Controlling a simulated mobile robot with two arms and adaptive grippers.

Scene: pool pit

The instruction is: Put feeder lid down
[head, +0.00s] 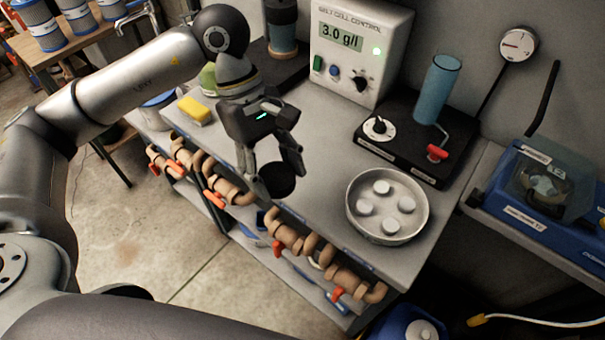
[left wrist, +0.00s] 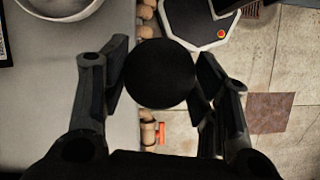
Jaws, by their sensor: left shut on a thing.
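My left gripper (head: 271,178) is shut on a round black lid (head: 277,180), held over the front edge of the grey bench. In the left wrist view the lid (left wrist: 159,74) sits between the two fingers of the gripper (left wrist: 160,80) and hides what is behind it. A candidate for the feeder, the black base with a blue clear cylinder (head: 437,90) and a red valve, stands at the back right of the bench. I cannot tell for sure which item is the feeder. My right gripper is not in view.
A round metal pan (head: 388,205) with several white tablets stands at the bench's front right. A control box (head: 360,48) reads 3.0 g/l. A yellow sponge (head: 195,110) lies at the left. Pipes with red valves (head: 290,238) run below the front edge. The bench (head: 325,150) is bare in the middle.

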